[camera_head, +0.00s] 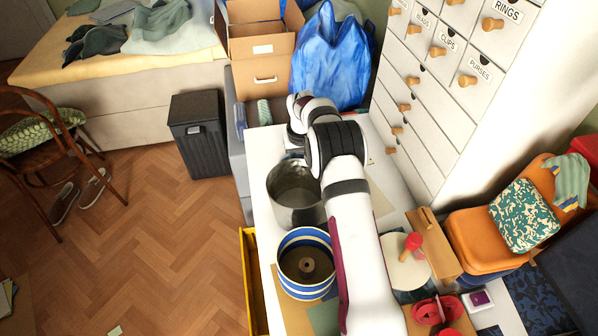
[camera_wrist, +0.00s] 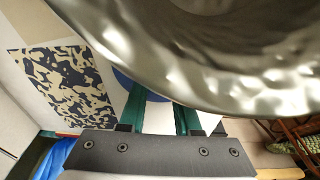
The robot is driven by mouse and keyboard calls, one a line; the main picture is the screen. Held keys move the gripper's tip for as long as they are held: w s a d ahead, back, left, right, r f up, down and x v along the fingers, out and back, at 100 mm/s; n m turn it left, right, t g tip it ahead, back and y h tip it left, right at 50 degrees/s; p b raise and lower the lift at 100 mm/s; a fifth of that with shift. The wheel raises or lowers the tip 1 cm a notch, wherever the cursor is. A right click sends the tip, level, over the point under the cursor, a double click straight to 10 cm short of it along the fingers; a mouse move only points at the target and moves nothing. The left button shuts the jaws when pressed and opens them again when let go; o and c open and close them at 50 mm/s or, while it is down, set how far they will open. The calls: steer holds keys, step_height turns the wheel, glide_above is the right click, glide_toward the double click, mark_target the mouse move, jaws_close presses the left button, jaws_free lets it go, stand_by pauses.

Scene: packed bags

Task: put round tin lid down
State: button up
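A blue rounded patch (camera_wrist: 124,80) shows behind and between my fingers in the wrist view. It may be part of the round tin lid, but its outline is mostly hidden. My gripper (camera_wrist: 160,108) has two green fingers with a gap between them. The tips pass behind a metal rim, so I cannot see whether they hold anything. In the head view my arm hides the gripper, just behind the metal pot. An open blue-and-white striped round tin (camera_head: 284,282) stands nearer, below the pot, with a spool-like piece inside.
The hammered metal pot (camera_head: 285,207) is very close in the wrist view (camera_wrist: 215,92). A patterned sheet (camera_wrist: 62,82) lies beside the fingers. A cream disc (camera_head: 400,274) with a red-knobbed piece is right of my arm. A blue bag (camera_head: 330,62) and drawers (camera_head: 440,95) bound the back and right.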

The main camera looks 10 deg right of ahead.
jaws_close()
steer(key=shift+r, duration=0.1)
step_height(320, 180, up, 9)
steer(key=w+a, duration=0.3)
steer(key=f, duration=0.9)
steer(key=shift+w+a, duration=0.2)
steer(key=shift+a, duration=0.05)
